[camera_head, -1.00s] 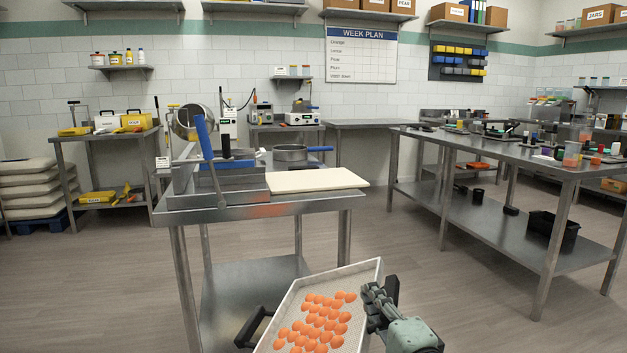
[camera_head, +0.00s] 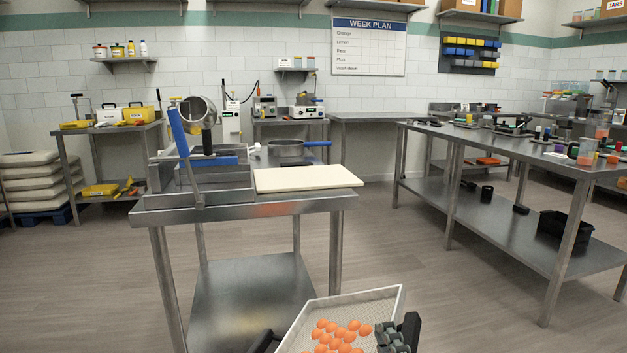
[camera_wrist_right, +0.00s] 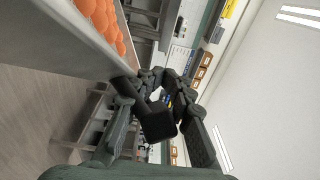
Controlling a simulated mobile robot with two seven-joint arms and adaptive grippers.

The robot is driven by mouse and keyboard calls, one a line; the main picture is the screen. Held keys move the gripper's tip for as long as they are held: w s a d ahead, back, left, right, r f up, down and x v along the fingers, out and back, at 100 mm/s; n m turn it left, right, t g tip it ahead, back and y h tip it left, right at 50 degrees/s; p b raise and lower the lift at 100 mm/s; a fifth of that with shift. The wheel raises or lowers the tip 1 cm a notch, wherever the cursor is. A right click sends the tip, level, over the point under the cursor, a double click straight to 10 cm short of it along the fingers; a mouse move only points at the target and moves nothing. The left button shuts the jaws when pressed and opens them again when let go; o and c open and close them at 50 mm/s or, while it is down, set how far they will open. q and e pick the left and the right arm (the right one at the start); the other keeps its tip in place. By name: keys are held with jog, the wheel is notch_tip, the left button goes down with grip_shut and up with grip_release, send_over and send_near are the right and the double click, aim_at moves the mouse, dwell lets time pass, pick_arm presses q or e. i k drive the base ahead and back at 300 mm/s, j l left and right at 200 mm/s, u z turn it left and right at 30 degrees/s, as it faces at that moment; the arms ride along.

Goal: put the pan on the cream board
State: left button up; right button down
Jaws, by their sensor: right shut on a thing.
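A shallow pale rectangular pan (camera_head: 392,303) holding several orange gummies (camera_head: 340,331) is at the bottom of the head view. My right gripper (camera_head: 394,336) is shut on the black handle at the pan's right side. In the right wrist view my gripper (camera_wrist_right: 165,100) closes around this black handle (camera_wrist_right: 156,122), beside the pan's wall (camera_wrist_right: 82,40). Another black handle shows at the pan's left side, partly cut off; no left gripper is visible there. The cream board (camera_head: 307,178) lies flat and empty on the steel bench ahead, beyond and above the pan in the picture.
The steel bench (camera_head: 270,208) also carries a depositor with a blue lever (camera_head: 182,140), left of the board. A round steel vessel with a blue handle (camera_head: 286,147) stands behind the board. A long steel table (camera_head: 510,150) is at right. Floor between them is clear.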

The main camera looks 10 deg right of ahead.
aim_at(325, 179)
jog(key=i+l, duration=0.15)
jog(key=l, duration=0.2)
jog(key=i+l, duration=0.15)
jog(key=l, duration=0.15)
jog(key=i+l, duration=0.2)
jog(key=l, duration=0.15)
jog(key=i+l, duration=0.15)
jog(key=l, duration=0.15)
jog(key=i+l, duration=0.15)
jog(key=l, duration=0.2)
jog(key=u, duration=0.05)
